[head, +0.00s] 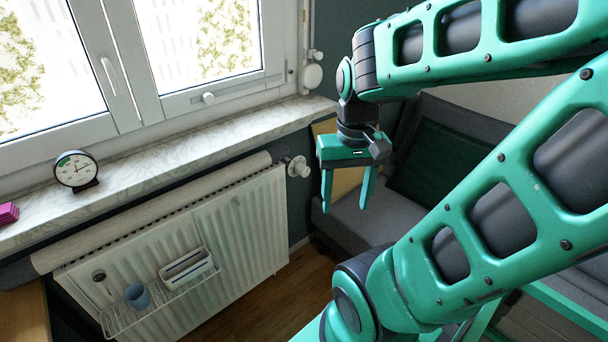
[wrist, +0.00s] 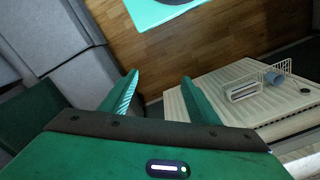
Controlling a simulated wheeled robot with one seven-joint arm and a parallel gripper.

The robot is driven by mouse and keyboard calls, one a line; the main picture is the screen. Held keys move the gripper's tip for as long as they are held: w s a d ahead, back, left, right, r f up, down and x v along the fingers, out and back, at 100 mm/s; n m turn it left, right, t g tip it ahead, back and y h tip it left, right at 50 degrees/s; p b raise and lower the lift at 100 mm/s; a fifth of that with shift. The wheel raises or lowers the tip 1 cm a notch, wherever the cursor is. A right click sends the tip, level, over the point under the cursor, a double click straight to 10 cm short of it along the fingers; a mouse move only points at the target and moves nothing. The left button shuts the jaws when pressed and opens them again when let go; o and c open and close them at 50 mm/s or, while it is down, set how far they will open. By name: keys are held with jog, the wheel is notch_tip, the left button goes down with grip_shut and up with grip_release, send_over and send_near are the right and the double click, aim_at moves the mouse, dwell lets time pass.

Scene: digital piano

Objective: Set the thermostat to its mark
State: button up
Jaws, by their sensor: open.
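The thermostat (head: 298,167) is a small white valve knob at the radiator's upper right end, just below the window sill. Its scale and mark are too small to read in the head view. I cannot make it out in the wrist view. My gripper (head: 345,208) is open and empty, pointing down, to the right of the thermostat in the head view and apart from it. In the wrist view my gripper (wrist: 159,80) shows its two fingers spread, with wooden floor and part of the radiator beyond them.
The white radiator (head: 240,220) carries a wire rack (head: 165,305) with a blue cup (head: 137,296). A round dial (head: 76,169) and a pink object (head: 8,214) stand on the marble sill (head: 215,140). A grey sofa (head: 350,222) lies behind my gripper.

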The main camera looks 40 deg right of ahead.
aim_at(306, 173)
jog(key=w+d+f+m+t+y, duration=0.25)
jog(key=w+f+m+y, duration=0.2)
jog(key=w+f, duration=0.7)
jog(key=w+d+f+m+t+y, duration=0.1)
jog(key=w+f+m+t+y, duration=0.4)
jog(key=w+f, duration=0.65)
jog(key=w+d+f+m+t+h, duration=0.1)
jog(key=w+d+m+t+h, duration=0.1)
jog(key=d+m+t+h, duration=0.55)
jog(key=w+d+f+m+t+h, duration=0.2)
jog(key=w+d+m+t+h, duration=0.1)
jog(key=d+m, duration=0.85)
jog(key=shift+m, duration=0.35)
jog(key=w, duration=1)
jog(key=shift+a, duration=0.15)
jog(key=c, duration=1.1)
